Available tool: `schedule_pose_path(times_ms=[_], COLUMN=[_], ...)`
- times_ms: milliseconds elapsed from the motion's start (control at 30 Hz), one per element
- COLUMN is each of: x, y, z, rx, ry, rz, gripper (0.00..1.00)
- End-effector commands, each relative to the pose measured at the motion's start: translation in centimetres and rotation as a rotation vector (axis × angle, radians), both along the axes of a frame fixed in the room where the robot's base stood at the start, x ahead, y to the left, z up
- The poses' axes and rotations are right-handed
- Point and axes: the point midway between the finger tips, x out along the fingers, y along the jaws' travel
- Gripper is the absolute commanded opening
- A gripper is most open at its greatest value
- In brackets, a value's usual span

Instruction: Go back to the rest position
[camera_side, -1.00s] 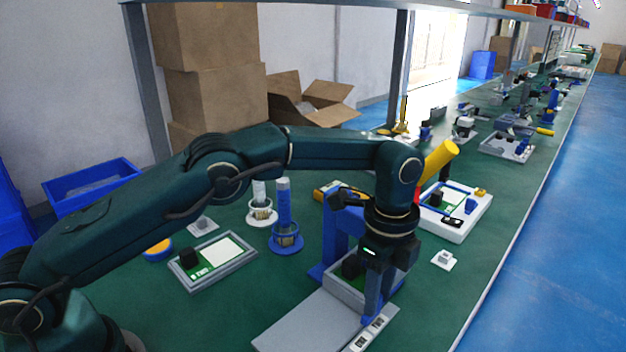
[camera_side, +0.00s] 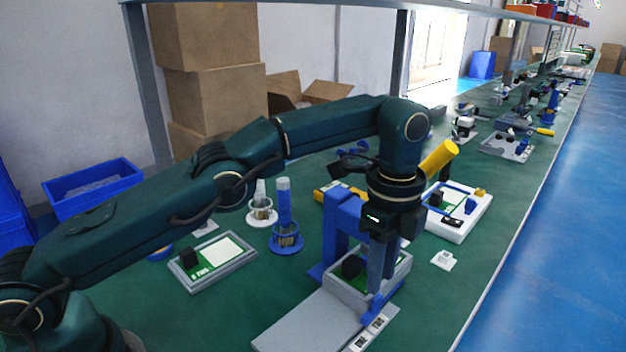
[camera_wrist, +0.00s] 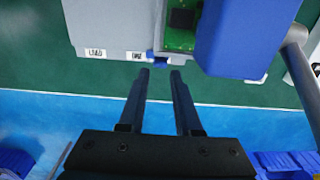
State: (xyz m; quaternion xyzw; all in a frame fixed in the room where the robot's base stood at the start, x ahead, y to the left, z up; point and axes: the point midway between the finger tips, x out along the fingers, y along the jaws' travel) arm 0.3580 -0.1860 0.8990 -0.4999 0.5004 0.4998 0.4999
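My gripper (camera_side: 374,288) points straight down over the front of a grey fixture (camera_side: 338,291) with a blue upright frame (camera_side: 336,232). In the wrist view the two dark fingers of my gripper (camera_wrist: 161,74) stand apart with nothing between them. A small blue tab (camera_wrist: 158,60) on the fixture edge appears just beyond the fingertips. In the side view the fingers overlap the blue lever at the fixture's front, and I cannot tell the exact gap. A green board (camera_wrist: 180,38) shows partly inside the fixture, partly hidden by a blue block (camera_wrist: 243,38).
A grey tray with a board (camera_side: 247,265) lies left of the fixture. Blue and white ringed stands (camera_side: 285,240) rise behind it. A white station with a yellow cylinder (camera_side: 440,157) is at the right. A small white piece (camera_side: 444,260) lies on the green table.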

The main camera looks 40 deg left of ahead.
Motion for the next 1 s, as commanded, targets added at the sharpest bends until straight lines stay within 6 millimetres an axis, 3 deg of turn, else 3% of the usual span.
schedule_pose_path(times_ms=[367,767,1000], x=[-0.1,-2.1,-5.5], y=[0.3,4.5,7.8], z=[0.8,7.8,11.1], rx=[-0.001,-0.041,-0.101], ry=[-0.005,-0.092,-0.175], rz=[0.022,0.354,0.653], gripper=[0.33,0.33,0.33])
